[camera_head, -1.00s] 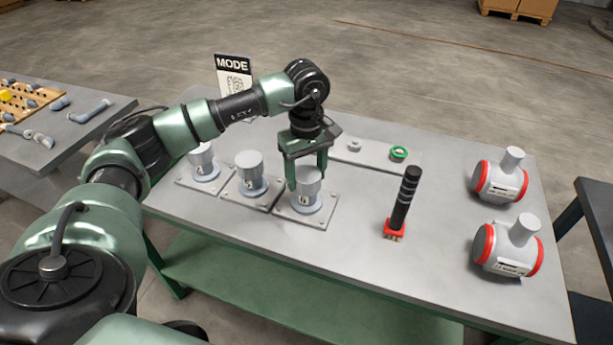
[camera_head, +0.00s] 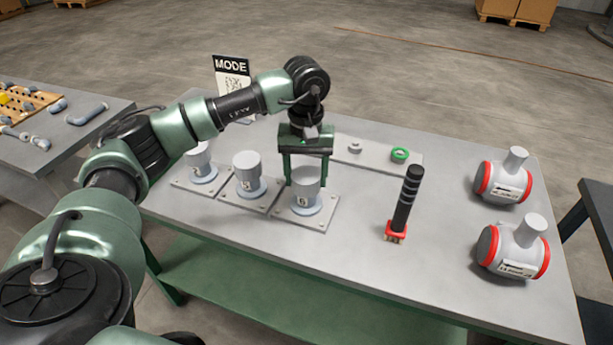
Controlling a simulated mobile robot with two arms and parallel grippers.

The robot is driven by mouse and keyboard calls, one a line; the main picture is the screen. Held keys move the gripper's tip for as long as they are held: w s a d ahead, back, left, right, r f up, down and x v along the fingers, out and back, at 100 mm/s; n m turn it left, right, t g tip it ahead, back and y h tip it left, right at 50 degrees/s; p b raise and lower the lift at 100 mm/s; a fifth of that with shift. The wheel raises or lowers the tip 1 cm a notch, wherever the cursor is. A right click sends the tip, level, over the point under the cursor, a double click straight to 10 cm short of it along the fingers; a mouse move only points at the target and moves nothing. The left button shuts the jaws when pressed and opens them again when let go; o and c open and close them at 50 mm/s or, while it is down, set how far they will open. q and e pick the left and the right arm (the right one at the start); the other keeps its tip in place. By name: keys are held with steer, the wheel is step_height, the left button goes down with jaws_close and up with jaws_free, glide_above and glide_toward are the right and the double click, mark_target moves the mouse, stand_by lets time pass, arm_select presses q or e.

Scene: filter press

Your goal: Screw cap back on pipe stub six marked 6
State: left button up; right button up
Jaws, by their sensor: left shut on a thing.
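Pipe stub six (camera_head: 305,200) stands upright on a square plate at the right end of a row of three stubs; its mark 6 faces me. A grey cap (camera_head: 308,183) sits at its top. My left gripper (camera_head: 307,181) points straight down over this stub, with one finger on each side of the cap, shut on it. The seam between cap and stub is too small to judge. My right gripper is not in view.
Two other stubs (camera_head: 248,175) (camera_head: 200,165) stand close on the left. A black brush with a red base (camera_head: 405,205) stands to the right. A grey strip with a green ring (camera_head: 400,155) lies behind. Two grey red-rimmed valve bodies (camera_head: 513,248) (camera_head: 503,180) stand at the right.

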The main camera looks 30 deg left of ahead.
arm_select(q)
steer(key=shift+w+a+r+m, duration=0.1)
steer(key=shift+r+m, duration=0.05)
steer(key=shift+m, duration=0.65)
steer(key=shift+r+m+b, duration=0.1)
steer(key=shift+m+b, duration=0.2)
steer(key=shift+m, duration=0.5)
jaws_close()
steer(key=o, duration=1.1)
jaws_free()
steer(key=o, duration=0.3)
steer(key=shift+s, duration=0.35)
steer(key=shift+w+r, duration=0.2)
steer(key=shift+r, duration=0.2)
step_height(320, 180, up, 7)
steer(key=shift+s+b, duration=0.15)
steer(key=shift+b, duration=0.4)
